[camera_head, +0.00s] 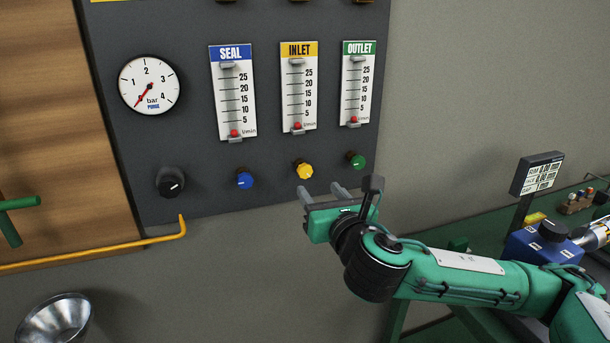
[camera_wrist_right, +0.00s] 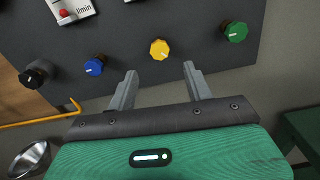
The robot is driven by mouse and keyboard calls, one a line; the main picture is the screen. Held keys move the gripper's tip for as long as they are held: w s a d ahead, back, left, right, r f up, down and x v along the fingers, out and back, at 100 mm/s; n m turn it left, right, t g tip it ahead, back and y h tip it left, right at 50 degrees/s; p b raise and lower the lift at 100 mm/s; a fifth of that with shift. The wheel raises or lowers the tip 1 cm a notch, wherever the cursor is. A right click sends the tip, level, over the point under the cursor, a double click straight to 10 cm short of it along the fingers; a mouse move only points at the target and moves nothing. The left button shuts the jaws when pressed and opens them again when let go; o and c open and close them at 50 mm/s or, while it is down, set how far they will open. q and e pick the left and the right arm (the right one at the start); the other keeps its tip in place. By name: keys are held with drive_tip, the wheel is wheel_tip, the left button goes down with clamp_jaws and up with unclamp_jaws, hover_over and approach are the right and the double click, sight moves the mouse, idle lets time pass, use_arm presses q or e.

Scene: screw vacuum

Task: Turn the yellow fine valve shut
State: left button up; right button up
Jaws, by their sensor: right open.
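The yellow fine valve (camera_head: 304,170) is a small knob on the dark panel, below the INLET flow meter (camera_head: 299,86). It also shows in the right wrist view (camera_wrist_right: 159,49), ahead of my right gripper and roughly between the lines of its fingers. My right gripper (camera_head: 322,191) is open and empty, just below and to the right of the yellow knob in the head view. Its two grey fingers (camera_wrist_right: 158,78) are apart and point toward the panel, not touching the knob. My left gripper is not in view.
A blue knob (camera_head: 244,179) and a black knob (camera_head: 170,182) sit left of the yellow one; a green knob (camera_head: 356,160) sits right. A metal bowl (camera_head: 55,320) is lower left. A blue pump unit (camera_head: 540,246) stands right.

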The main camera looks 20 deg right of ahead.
sight(306, 173)
drive_tip(key=w, duration=0.9)
drive_tip(key=shift+a+p, duration=0.15)
drive_tip(key=shift+p, duration=0.15)
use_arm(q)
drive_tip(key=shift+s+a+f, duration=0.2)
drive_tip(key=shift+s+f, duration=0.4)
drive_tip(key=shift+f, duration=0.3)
use_arm(e)
drive_tip(key=shift+w, duration=0.3)
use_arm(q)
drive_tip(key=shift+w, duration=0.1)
use_arm(e)
drive_tip(key=c, duration=1)
